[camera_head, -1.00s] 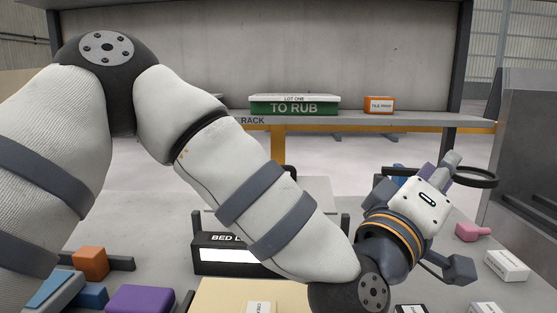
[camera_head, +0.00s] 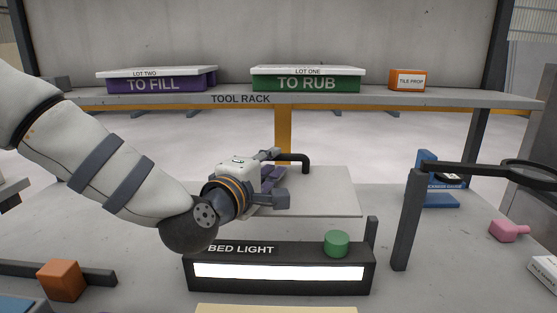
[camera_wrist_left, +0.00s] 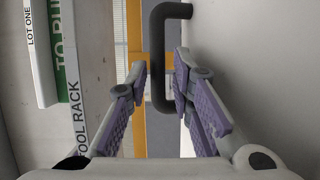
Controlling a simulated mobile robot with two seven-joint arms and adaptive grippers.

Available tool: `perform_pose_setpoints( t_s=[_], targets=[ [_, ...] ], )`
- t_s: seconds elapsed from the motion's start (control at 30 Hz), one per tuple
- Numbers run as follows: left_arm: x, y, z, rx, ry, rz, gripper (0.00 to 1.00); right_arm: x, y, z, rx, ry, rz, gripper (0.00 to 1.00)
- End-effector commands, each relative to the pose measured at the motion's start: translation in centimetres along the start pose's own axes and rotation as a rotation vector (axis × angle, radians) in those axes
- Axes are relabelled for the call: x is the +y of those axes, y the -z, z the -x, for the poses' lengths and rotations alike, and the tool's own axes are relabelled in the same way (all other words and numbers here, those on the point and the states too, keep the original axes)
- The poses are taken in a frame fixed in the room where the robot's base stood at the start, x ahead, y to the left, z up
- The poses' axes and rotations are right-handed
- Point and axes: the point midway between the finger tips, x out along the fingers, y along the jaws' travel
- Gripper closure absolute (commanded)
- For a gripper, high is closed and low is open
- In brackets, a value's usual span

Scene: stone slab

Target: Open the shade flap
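The shade flap (camera_head: 325,197) appears as a flat pale panel behind the bed light, with a black bar handle (camera_head: 297,157) at its far edge. My left gripper (camera_head: 272,172) is over the panel, close to the handle. In the left wrist view the left gripper (camera_wrist_left: 160,80) is open, its purple-padded fingers apart. The black handle (camera_wrist_left: 158,60) lies between the fingertips, nearer the right finger; whether they touch is unclear. The bed light (camera_head: 280,271) has a lit white strip and stands in front of the panel. My right gripper is not in view.
A green cylinder (camera_head: 337,243) sits on the bed light. A dark post with a ring arm (camera_head: 408,215) stands at right, with a blue stand (camera_head: 438,190) behind it. The tool rack (camera_head: 230,98) carries labelled boxes. An orange block (camera_head: 60,280) lies at front left.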

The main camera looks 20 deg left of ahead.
Motion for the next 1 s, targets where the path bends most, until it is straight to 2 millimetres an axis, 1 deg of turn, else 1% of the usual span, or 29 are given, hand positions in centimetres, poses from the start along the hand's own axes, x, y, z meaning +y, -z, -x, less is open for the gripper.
perform_pose_setpoints(
  t_s=[0.03,0.1,0.23,0.5,0.6,1.0],
  targets=[
    [-0.3,0.0,-1.1,0.001,0.003,-0.001,0.79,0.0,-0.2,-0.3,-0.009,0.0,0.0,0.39],
    [-0.3,0.0,-2.2,0.0,0.002,0.0,0.79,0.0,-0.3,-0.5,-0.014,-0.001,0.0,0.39],
    [0.0,0.0,-3.4,0.0,0.0,0.001,0.79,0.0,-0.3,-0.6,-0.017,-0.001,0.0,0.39],
    [0.1,-0.1,-3.6,-0.001,-0.001,0.0,0.79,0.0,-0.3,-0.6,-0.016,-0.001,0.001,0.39],
    [0.1,0.0,-3.5,0.0,-0.001,0.0,1.0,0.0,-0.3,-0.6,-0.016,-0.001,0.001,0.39],
    [0.3,0.0,-3.6,0.001,-0.023,-0.008,1.0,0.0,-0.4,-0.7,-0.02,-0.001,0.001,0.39]
  ],
)
